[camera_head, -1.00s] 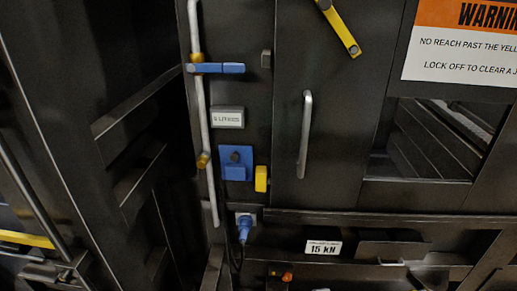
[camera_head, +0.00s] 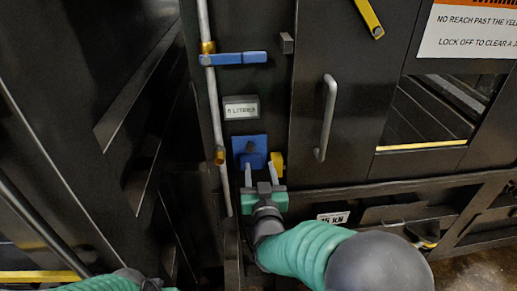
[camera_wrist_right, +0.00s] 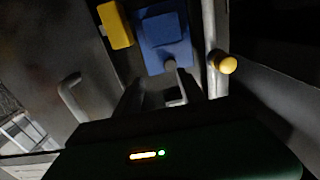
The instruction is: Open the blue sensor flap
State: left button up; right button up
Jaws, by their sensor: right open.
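The blue sensor flap (camera_head: 252,160) is the small blue piece on a blue square plate on the dark machine front, below a small label. It looks shut. The blue plate also shows at the top of the right wrist view (camera_wrist_right: 163,35). My right gripper (camera_head: 259,168) is open and points up at the flap. Its two pale fingers are spread in front of the flap's lower part; I cannot tell whether they touch it. My left gripper shows only as a sliver at the bottom edge, with its fingers out of sight.
A yellow block (camera_head: 277,164) sits close to the flap's right. A vertical pale rod (camera_head: 211,110) with brass collars runs on the left, with a blue bar (camera_head: 235,58) above. A grey door handle (camera_head: 327,118) stands to the right. A ledge runs below.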

aim_at(251, 151)
jog(key=w+a, duration=0.1)
jog(key=w+p, duration=0.1)
jog(key=w, duration=0.1)
jog(key=w+a, duration=0.1)
jog(key=w, duration=0.1)
jog(key=shift+a, duration=0.3)
jog(key=shift+w+a+r+p, duration=0.35)
jog(key=shift+w+a+p, duration=0.15)
jog(key=shift+w+a, duration=0.2)
jog(key=shift+d+r, duration=0.1)
jog(key=shift+d, duration=1.2)
jog(key=c, duration=0.4)
jog(key=shift+w+d, duration=0.1)
jog(key=shift+w, duration=0.05)
jog(key=shift+c, duration=1.1)
jog(key=shift+w+f, duration=0.25)
jog(key=shift+f, duration=0.05)
jog(key=shift+c, duration=1.2)
jog(key=shift+w+a, duration=0.1)
jog(key=shift+a, duration=0.1)
grip_shut()
jog(key=shift+a, duration=0.35)
pick_arm(q)
jog(key=shift+a+r, duration=1.1)
jog(key=shift+a, duration=0.05)
pick_arm(e)
jog(key=shift+f, duration=0.1)
